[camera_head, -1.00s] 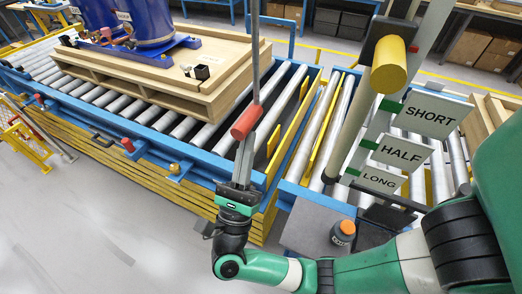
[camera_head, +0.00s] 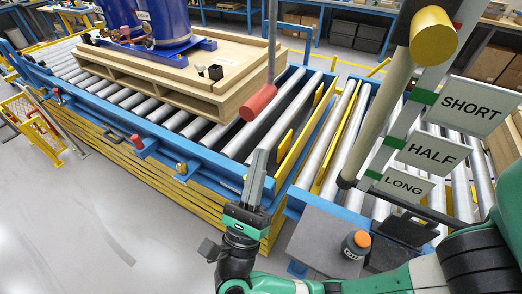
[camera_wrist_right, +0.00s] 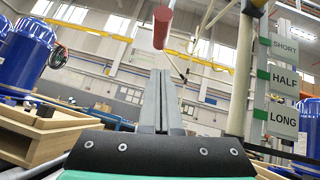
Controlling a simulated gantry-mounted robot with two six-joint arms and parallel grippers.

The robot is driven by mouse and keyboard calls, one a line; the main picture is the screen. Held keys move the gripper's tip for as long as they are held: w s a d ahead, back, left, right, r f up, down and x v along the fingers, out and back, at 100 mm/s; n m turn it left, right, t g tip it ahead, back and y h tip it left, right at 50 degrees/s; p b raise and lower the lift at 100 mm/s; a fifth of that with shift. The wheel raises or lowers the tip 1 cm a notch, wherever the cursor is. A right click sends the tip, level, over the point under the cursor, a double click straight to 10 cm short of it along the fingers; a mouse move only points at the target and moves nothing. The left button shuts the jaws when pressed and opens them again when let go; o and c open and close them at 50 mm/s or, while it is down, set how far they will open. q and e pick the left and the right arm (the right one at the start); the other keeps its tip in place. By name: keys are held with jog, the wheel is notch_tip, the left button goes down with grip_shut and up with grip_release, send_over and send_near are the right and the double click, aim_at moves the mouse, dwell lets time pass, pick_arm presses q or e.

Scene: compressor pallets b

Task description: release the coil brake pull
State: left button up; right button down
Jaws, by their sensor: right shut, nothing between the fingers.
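The coil brake pull appears to be the red cylindrical handle (camera_head: 258,102) hanging on a thin grey rod in the head view. It also shows above my fingers in the right wrist view (camera_wrist_right: 162,27). My right gripper (camera_head: 261,152) is below the handle, with its fingers pointing up. The fingers (camera_wrist_right: 161,75) are together and empty, and a gap shows between their tips and the handle. My left gripper is in neither view.
A post at the right carries signs SHORT (camera_head: 473,105), HALF (camera_head: 432,151) and LONG (camera_head: 403,186), beside a beige pole (camera_head: 385,110) and yellow cylinder (camera_head: 433,35). A wooden pallet (camera_head: 190,88) with blue tanks (camera_head: 160,22) sits on the roller conveyor.

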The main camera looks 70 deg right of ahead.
jog(key=b+v, duration=0.1)
jog(key=v, duration=0.6)
jog(key=shift+w+a, duration=0.1)
